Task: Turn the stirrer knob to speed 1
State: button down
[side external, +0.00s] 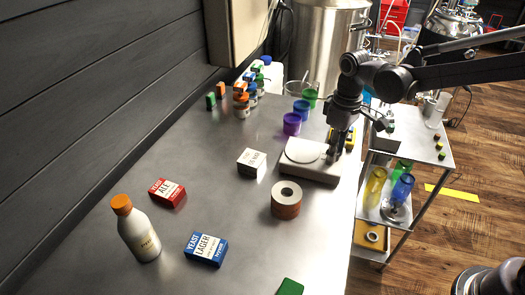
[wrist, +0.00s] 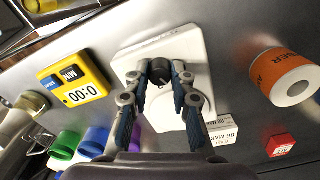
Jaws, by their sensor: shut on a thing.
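The stirrer (side external: 318,173) is a flat white box with a round plate on top, on the steel bench. In the wrist view its white body (wrist: 190,50) lies under my gripper. Its dark round knob (wrist: 161,72) sits between my fingertips. My gripper (wrist: 160,75) is shut on the knob, with a finger on each side. In the side view my gripper (side external: 333,152) reaches down onto the right end of the stirrer and hides the knob there. I cannot read any speed mark around the knob.
A yellow timer (wrist: 76,86) stands close beside the stirrer. A brown tape roll (side external: 286,203) and a white box (side external: 252,162) are near it. Purple (side external: 292,124), blue and green cups stand behind.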

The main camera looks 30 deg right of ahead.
jog(key=c, duration=1.1)
grip_release()
jog(key=shift+c, duration=0.2)
notch_tip(320, 180, up, 12)
jog(key=shift+s, duration=0.1)
jog(key=m+t, duration=0.2)
jog(key=t, duration=0.2)
send_near(338, 154)
jog(key=s+d+r, duration=0.3)
jog(key=s, duration=0.1)
jog(key=s+d+f+m+t, duration=0.2)
jog(key=s+f+t, duration=0.1)
jog(key=s+f, duration=0.2)
jog(key=shift+s+d+f, duration=0.3)
jog(key=shift+s+f, duration=0.1)
jog(key=shift+s, duration=0.15)
